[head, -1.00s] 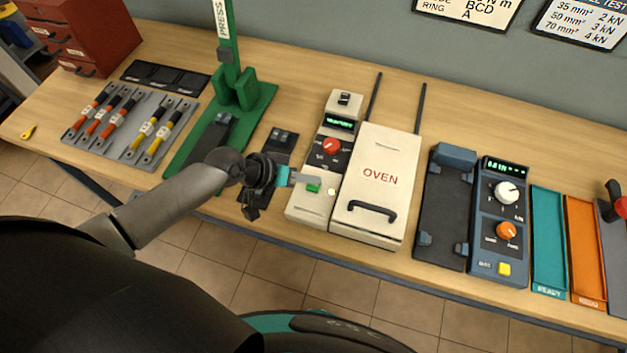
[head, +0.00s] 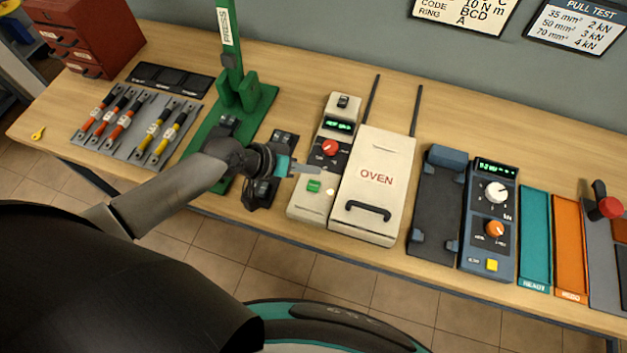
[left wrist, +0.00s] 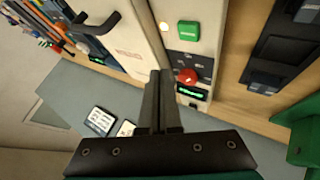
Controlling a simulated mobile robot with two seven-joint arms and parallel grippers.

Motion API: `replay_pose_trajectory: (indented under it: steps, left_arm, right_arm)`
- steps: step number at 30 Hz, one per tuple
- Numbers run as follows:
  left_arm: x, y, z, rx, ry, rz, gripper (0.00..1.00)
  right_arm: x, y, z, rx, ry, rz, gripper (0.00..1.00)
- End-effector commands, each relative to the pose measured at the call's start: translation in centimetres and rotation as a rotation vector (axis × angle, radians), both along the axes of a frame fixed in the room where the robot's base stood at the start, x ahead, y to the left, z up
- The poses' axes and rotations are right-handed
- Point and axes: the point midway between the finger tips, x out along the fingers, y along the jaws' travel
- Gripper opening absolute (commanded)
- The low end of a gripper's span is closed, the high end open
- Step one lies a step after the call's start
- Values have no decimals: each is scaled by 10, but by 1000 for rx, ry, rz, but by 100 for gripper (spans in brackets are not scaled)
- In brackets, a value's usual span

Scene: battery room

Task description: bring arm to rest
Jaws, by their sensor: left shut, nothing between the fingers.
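My left arm comes in from the left in the head view, and its gripper (head: 303,169) is over the near left part of the oven's control unit (head: 303,206), close to the green button (head: 314,186). In the left wrist view the two fingers (left wrist: 160,80) are together with nothing between them. The green button (left wrist: 188,30) and the red knob (left wrist: 187,75) show beyond the fingertips and beside them. I cannot tell the exact height of the fingers above the unit. My right gripper is not in view.
The white oven (head: 377,170) with its black handle stands right of the control unit. A green press (head: 240,95) and a rack of cables (head: 120,135) are to the left. A tester (head: 490,215), a teal tray (head: 535,240) and an orange tray (head: 570,245) are to the right.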

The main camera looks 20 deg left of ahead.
Motion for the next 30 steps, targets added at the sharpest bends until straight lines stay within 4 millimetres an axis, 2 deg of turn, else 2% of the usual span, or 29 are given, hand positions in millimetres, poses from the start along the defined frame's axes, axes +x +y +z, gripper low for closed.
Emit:
replay_pose_trajectory:
  steps: [21,25,30]
  left_arm:
    - [-2,-2,-1,1,2,-6,0]
    - [-21,-22,3,23,3,-66,0]
    - [-67,-51,18,136,-2,-178,0]
  right_arm:
    - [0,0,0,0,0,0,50]
    - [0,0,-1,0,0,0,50]
    - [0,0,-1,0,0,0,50]
